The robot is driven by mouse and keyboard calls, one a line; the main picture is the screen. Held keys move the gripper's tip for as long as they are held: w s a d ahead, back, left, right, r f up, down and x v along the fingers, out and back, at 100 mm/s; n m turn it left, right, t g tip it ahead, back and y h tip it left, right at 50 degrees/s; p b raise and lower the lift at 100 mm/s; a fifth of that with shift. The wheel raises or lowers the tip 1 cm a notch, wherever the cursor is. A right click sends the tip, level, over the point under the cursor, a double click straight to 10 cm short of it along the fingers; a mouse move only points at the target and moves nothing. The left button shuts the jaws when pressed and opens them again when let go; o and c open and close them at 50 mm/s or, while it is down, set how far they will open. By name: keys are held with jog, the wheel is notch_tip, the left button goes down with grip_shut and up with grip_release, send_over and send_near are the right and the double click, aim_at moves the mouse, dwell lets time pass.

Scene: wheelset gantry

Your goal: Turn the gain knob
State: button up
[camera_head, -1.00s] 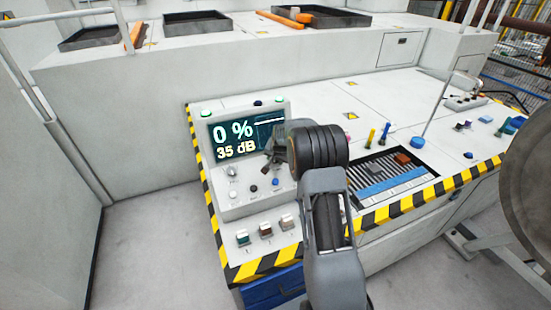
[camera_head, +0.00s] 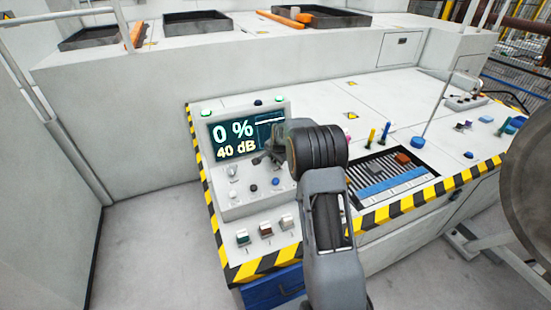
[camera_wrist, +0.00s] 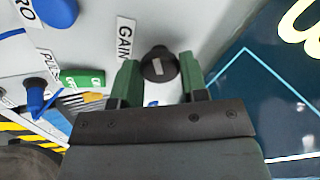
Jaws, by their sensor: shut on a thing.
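The gain knob (camera_wrist: 157,62) is a round black knob with a pale mark on its face, beside the "GAIN" label (camera_wrist: 125,40) in the wrist view. My gripper (camera_wrist: 160,76) is shut on it, with a green fingertip on each side. In the head view my gripper (camera_head: 267,158) is at the panel's right side and hides the knob. The display (camera_head: 236,138) reads 0 % and 40 dB.
Three rocker switches (camera_head: 266,229) line the console's front. A slatted tray (camera_head: 402,178) lies to the right of my arm.

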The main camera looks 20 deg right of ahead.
jog(key=m, duration=0.5)
jog(key=shift+m, duration=0.3)
jog(key=m, duration=0.5)
jog(key=shift+b, duration=0.4)
jog(key=shift+m, duration=0.4)
jog(key=o, duration=0.9)
jog(key=shift+g, duration=0.3)
jog(key=shift+r, duration=0.1)
jog(key=b+v, duration=0.1)
jog(key=v, duration=1.2)
jog(key=shift+s+d+r, duration=0.1)
jog(key=shift+s+r, duration=0.1)
jog(key=shift+r, duration=0.1)
